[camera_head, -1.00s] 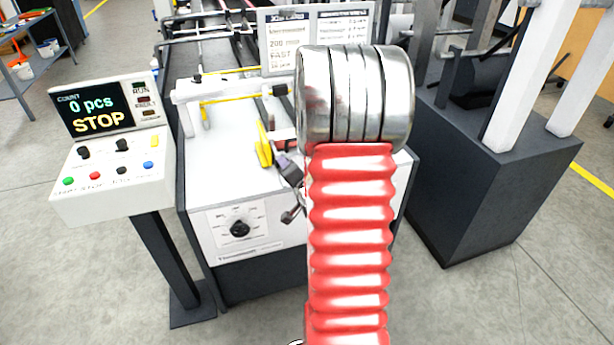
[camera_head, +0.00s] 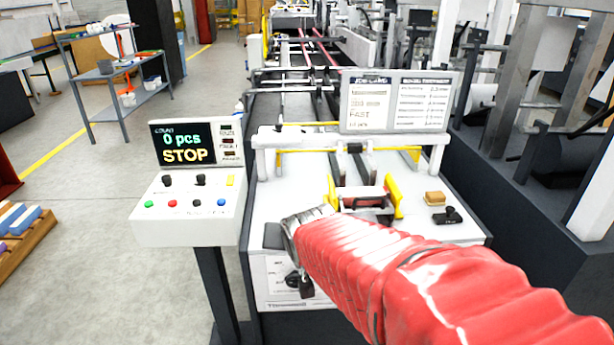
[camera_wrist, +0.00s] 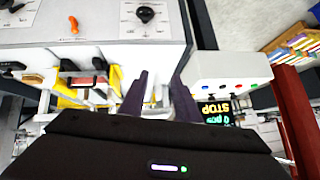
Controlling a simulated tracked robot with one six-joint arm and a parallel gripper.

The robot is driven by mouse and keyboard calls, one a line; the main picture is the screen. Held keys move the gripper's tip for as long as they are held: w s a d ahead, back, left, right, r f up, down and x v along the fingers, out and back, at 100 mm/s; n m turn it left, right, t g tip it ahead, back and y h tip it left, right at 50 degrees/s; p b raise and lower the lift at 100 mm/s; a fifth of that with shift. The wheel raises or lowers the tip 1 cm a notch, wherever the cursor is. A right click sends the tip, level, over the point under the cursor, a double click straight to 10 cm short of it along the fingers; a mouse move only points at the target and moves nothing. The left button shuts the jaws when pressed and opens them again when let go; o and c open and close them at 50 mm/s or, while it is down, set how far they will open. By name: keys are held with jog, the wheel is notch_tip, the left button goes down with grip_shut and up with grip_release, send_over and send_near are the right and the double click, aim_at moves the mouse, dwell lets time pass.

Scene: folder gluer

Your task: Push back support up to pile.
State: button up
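The pile (camera_head: 362,192) looks like a low reddish-white stack between two yellow guides (camera_head: 397,198) on the white feeder table. A dark bar with a handle (camera_head: 366,202) lies across its near side and seems to be the back support; whether it touches the pile I cannot tell. In the wrist view, upside down, the pile (camera_wrist: 84,80) and yellow guide (camera_wrist: 115,80) are left of my gripper (camera_wrist: 160,78). Its two dark fingers are apart with nothing seen between them. In the head view my red-sleeved arm hides most of the gripper, left of the pile near the table's front.
A control panel (camera_head: 186,205) reading 0 pcs and STOP stands to the left. A tan block (camera_head: 435,198) and a small black part (camera_head: 448,215) lie right of the guides. A white crossbar (camera_head: 350,140) and sign board (camera_head: 395,102) stand behind. A knob (camera_head: 293,279) is on the front face.

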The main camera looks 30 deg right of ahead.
jog(key=s+a+r+n+g+y, duration=0.2)
jog(key=s+a+n, duration=0.4)
jog(key=s+a, duration=0.7)
jog(key=shift+s+a+r+n+g+y, duration=0.3)
jog(key=shift+s+a+n+g+y, duration=0.15)
jog(key=shift+s, duration=0.45)
jog(key=shift+s+d, duration=0.1)
jog(key=shift+d, duration=0.05)
